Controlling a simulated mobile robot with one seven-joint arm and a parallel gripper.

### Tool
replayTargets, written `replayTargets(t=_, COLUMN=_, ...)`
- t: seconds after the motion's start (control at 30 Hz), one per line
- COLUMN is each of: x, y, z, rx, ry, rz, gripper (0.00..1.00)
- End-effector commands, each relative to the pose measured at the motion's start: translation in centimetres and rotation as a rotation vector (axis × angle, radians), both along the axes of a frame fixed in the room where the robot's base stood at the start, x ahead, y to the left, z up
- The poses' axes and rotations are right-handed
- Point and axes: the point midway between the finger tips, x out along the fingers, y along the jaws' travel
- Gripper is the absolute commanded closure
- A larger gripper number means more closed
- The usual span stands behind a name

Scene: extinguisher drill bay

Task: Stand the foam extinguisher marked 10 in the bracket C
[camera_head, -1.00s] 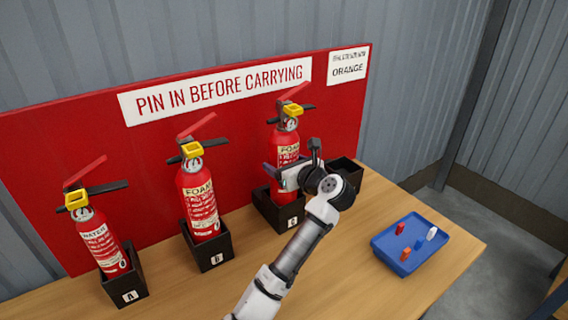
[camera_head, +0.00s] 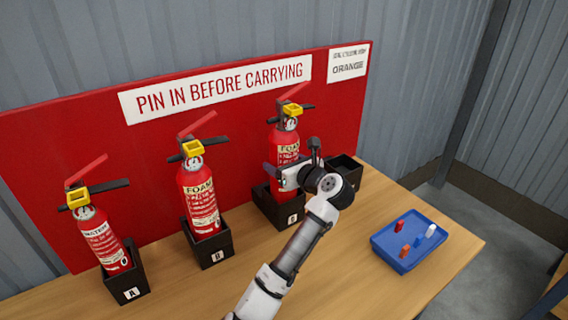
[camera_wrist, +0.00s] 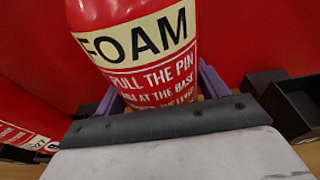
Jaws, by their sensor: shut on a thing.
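A red foam extinguisher (camera_head: 286,146) stands upright with its base inside the third black bracket from the left, bracket C (camera_head: 272,212), whose letter is small and hard to read. Its cream FOAM label faces outward, and it also shows close up in the wrist view (camera_wrist: 140,47). No number 10 is legible on it.
A water extinguisher (camera_head: 101,238) stands in bracket A (camera_head: 130,291), another foam extinguisher (camera_head: 199,190) in bracket B (camera_head: 215,255). An empty-looking black bracket (camera_head: 346,168) is right of my gripper. A blue tray (camera_head: 382,250) holds small red, orange and white pieces. A red board (camera_head: 230,120) stands behind.

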Motion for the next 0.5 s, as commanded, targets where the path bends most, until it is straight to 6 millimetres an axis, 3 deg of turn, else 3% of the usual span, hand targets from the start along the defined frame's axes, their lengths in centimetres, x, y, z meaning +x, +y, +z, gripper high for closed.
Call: replayTargets(t=0.5, x=0.1, y=0.1, z=-0.9, rx=0.002, ry=-0.008, rz=0.0, gripper=0.73)
